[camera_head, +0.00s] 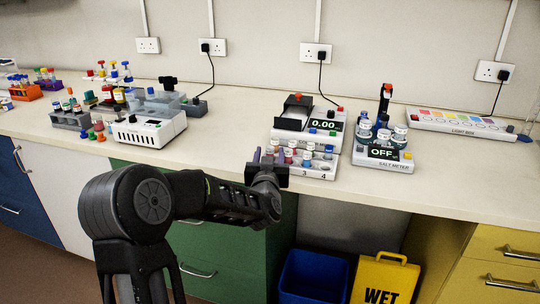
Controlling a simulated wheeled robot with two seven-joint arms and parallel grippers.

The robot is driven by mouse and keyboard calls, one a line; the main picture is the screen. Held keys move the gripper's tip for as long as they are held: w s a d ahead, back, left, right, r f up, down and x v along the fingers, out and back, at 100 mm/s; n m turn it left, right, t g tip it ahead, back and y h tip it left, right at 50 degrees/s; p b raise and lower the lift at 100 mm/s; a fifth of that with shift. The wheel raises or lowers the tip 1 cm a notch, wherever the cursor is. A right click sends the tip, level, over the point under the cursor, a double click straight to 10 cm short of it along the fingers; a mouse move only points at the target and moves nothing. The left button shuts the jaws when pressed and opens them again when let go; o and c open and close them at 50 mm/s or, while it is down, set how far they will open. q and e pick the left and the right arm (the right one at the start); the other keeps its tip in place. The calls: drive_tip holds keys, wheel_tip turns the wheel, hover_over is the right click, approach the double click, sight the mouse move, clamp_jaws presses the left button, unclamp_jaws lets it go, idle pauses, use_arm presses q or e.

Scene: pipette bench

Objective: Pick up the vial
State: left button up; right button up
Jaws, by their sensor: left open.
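Several small capped vials (309,151) stand in a white rack (318,174) marked 3 and 4 near the front edge of the bench. Their caps are red, white and blue; which one is the task's vial I cannot tell. My left gripper (268,158) is open at the rack's left front and hides that part of it. Whether a vial stands between its fingers is too small to tell. My right gripper is not in view.
A scale reading 0.00 (325,126) stands right behind the rack. A salt meter (384,154) holding jars is to the right, with a light box (460,124) farther back. A white device (150,131) and tube racks (70,119) stand left. The bench (225,140) is clear left of the rack.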

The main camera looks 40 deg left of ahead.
use_arm(q)
drive_tip(key=shift+w+a, duration=0.3)
drive_tip(key=shift+w, duration=0.1)
drive_tip(key=shift+c, duration=0.6)
clamp_jaws()
